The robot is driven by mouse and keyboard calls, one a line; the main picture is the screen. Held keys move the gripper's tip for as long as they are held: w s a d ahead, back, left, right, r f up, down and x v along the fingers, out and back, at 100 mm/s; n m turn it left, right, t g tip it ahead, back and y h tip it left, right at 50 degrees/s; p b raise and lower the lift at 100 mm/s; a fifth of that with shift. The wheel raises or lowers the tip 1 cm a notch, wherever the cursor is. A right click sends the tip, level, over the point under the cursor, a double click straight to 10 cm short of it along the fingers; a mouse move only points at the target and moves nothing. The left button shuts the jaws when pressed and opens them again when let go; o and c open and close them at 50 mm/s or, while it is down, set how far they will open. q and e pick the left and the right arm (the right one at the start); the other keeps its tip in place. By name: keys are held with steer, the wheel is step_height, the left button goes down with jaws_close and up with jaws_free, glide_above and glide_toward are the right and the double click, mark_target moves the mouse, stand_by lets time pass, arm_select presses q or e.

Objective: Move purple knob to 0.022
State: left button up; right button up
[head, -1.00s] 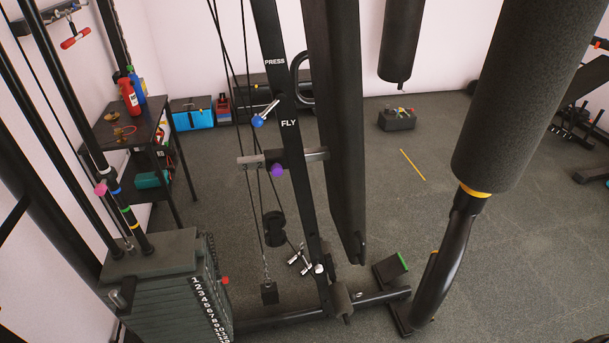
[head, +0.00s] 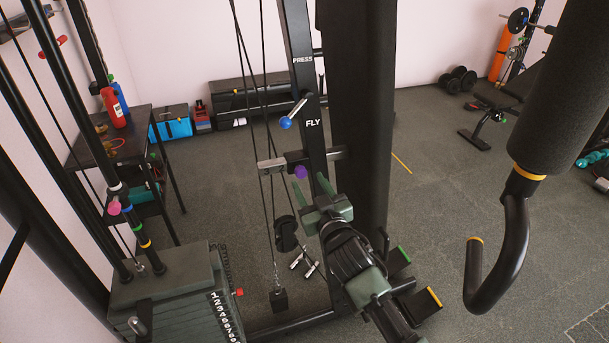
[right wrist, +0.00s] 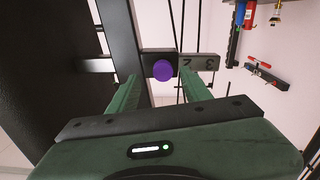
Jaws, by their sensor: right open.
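The purple knob (head: 300,172) is a small round knob on a dark block on the black upright (head: 305,100), below the word FLY. A grey bar sticks out to the left of it. My right gripper (head: 311,186) is open, just below and to the right of the knob in the head view, with green fingers pointing towards it. In the right wrist view the purple knob (right wrist: 163,71) shows between and beyond the two finger tips (right wrist: 161,84), and nothing is held. The numbers 2 and 3 show on the bar beside it. My left gripper is not in view.
A blue knob (head: 285,123) on a silver handle sits above the purple one. Cables run down left of the upright to a pulley (head: 286,233). A weight stack (head: 170,300) stands at lower left. A black pad (head: 355,120) stands right of the upright.

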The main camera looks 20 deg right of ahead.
mark_target(302, 175)
steer(key=w, duration=0.4)
steer(key=shift+w+a, duration=0.1)
steer(key=shift+a, duration=0.2)
jaws_close()
steer(key=shift+f, duration=0.1)
stand_by(1.0)
